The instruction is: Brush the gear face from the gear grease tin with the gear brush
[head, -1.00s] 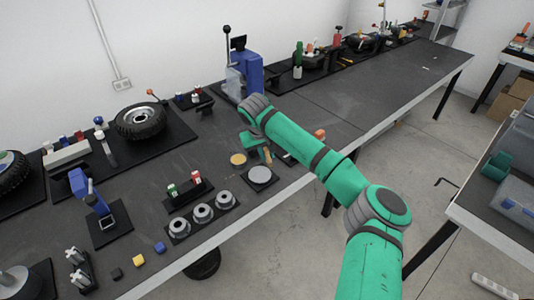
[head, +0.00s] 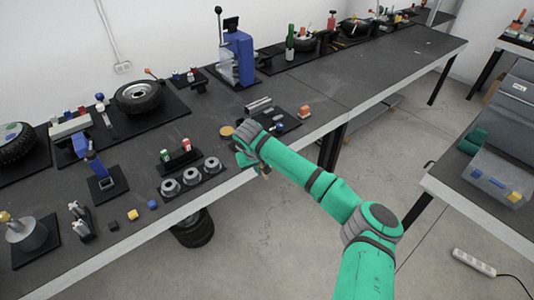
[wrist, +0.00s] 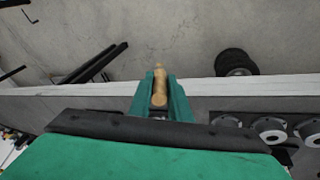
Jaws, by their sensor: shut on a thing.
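My gripper (wrist: 160,98) is shut on the gear brush (wrist: 159,88), whose pale wooden handle stands out between the green fingers. In the head view my gripper (head: 254,165) is at the table's front edge, and its brush end is small and partly hidden. The gear grease tin (head: 226,132) is a round, golden-yellow disc on the table, behind and left of my gripper and apart from it. The gear face is not clearly seen; my gripper and wrist cover the spot just right of the gear tray.
A black tray with three grey flanged gears (head: 190,178) lies left of my gripper. A rack with red and green pieces (head: 180,157) stands behind it. A blue press (head: 236,58) stands at the back. The table (head: 350,85) is clear farther right.

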